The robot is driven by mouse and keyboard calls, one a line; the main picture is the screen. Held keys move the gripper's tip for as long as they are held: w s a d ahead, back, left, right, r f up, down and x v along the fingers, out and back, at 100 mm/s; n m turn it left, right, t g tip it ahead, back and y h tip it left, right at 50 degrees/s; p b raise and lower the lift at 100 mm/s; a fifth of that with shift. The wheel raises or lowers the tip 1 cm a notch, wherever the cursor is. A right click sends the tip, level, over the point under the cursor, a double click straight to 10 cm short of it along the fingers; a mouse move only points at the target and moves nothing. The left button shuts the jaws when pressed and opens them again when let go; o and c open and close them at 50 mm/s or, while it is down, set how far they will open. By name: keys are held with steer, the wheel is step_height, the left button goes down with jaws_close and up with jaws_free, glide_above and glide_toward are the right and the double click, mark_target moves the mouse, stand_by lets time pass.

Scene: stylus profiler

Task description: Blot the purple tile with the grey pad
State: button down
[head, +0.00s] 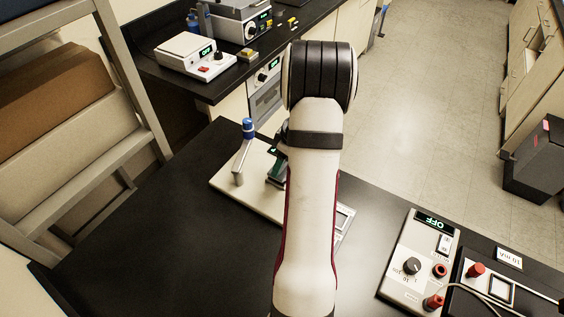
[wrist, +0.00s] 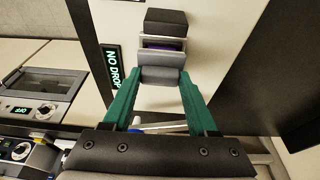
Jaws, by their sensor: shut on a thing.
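In the wrist view, my gripper (wrist: 160,79) has its two green fingers closed on the grey pad (wrist: 161,75), a small block with a rounded top. Just beyond the pad, a thin strip of the purple tile (wrist: 161,43) shows in a light grey holder, with a dark block (wrist: 166,20) behind it. The pad hides part of the holder, and I cannot tell whether it touches the tile. In the head view my own arm hides most of the gripper, the pad and the tile; one green finger (head: 277,172) shows.
The cream base plate (head: 225,178) carries a blue-topped post (head: 248,130). A display reading "NO DROP" (wrist: 113,68) is left of the pad. An instrument reading "OFF" (head: 413,262) stands at right. The black bench (head: 130,220) is clear at left.

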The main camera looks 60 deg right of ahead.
steer(key=shift+r, duration=3)
steer(key=w+a+r, duration=0.4)
steer(key=w+a, duration=0.1)
steer(key=a, duration=0.4)
steer(key=w+a+r, duration=0.5)
steer(key=w+a, duration=0.1)
steer(key=a, duration=0.3)
steer(key=a+r, duration=0.3)
steer(key=a, duration=0.6)
steer(key=s+a+r, duration=0.1)
steer(key=a+r, duration=0.3)
steer(key=a, duration=0.5)
steer(key=shift+s, duration=0.1)
